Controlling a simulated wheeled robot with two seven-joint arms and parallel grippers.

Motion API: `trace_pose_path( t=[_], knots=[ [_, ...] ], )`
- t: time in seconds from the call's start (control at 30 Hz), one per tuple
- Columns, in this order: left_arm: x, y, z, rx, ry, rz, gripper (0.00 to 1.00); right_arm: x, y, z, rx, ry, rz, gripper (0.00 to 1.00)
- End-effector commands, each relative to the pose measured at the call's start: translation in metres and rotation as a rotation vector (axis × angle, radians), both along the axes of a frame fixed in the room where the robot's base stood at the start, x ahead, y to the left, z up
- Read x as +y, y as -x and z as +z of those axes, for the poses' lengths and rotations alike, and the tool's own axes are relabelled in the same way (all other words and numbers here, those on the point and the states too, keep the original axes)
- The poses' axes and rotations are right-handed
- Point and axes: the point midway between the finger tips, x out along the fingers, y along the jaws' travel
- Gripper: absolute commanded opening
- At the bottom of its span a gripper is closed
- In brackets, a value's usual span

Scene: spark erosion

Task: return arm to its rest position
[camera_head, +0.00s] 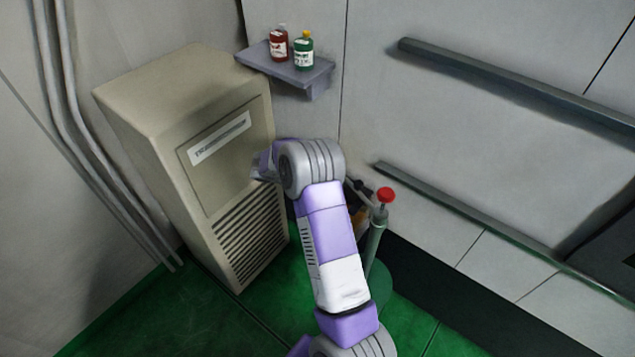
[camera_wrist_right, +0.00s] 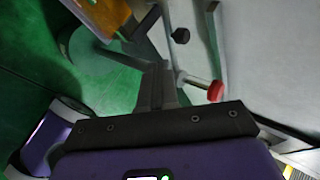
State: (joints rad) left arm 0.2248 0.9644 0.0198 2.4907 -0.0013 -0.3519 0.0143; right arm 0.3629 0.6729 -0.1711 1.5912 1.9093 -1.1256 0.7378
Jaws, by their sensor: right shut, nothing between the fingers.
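My right arm (camera_head: 328,230), purple and white, rises from the bottom of the head view and bends at a grey ribbed joint in front of the beige cabinet. Its gripper cannot be made out clearly there. In the right wrist view my right gripper (camera_wrist_right: 159,70) shows dark fingers shut, with nothing between them. It is above the green floor, close to a post with a red knob (camera_wrist_right: 215,91). My left gripper is in neither view.
A green post (camera_head: 374,245) with a red knob (camera_head: 386,195) stands just right of my arm. An orange object (camera_wrist_right: 103,14) is beside it, partly hidden. A beige cabinet (camera_head: 180,100) is left; a shelf (camera_head: 288,70) holds red and green bottles. Wall rails (camera_head: 480,70) are right.

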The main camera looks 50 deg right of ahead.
Motion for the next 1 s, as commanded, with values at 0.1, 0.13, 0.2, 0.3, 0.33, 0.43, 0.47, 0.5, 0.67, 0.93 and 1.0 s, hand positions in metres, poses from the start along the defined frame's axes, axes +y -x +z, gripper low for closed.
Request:
trace_pose_path(
  t=[0.1, 0.13, 0.2, 0.3, 0.33, 0.43, 0.47, 0.5, 0.67, 0.93, 1.0],
  knots=[
    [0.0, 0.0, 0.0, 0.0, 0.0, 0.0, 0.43, 0.0, 0.0, 0.0, 0.0, 0.0, 0.0, 0.0],
    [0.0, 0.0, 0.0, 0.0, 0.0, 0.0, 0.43, 0.0, 0.0, 0.0, 0.0, 0.0, 0.0, 0.0],
    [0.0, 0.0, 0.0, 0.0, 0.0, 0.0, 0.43, 0.0, 0.0, 0.0, 0.0, 0.0, 0.0, 0.0],
    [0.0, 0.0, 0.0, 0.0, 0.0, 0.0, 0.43, 0.0, 0.0, 0.0, 0.0, 0.0, 0.0, 0.0],
    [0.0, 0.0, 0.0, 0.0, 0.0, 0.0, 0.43, 0.0, 0.0, -0.001, 0.001, 0.0, 0.001, 0.0],
    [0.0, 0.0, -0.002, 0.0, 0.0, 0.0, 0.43, 0.002, -0.002, -0.006, 0.017, -0.001, 0.039, 0.0],
    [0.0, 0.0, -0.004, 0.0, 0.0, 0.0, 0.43, 0.003, -0.004, -0.01, 0.03, 0.0, 0.071, 0.0],
    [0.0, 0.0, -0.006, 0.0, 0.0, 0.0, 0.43, 0.006, -0.007, -0.018, 0.055, -0.002, 0.128, 0.0],
    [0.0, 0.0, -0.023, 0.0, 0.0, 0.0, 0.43, 0.037, -0.034, -0.072, 0.222, -0.023, 0.556, 0.0],
    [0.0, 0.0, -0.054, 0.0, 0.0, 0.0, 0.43, 0.172, -0.058, -0.189, 0.54, -0.133, 1.526, 0.0],
    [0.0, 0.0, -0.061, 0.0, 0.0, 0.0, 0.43, 0.217, -0.049, -0.217, 0.605, -0.17, 1.784, 0.0]
  ],
)
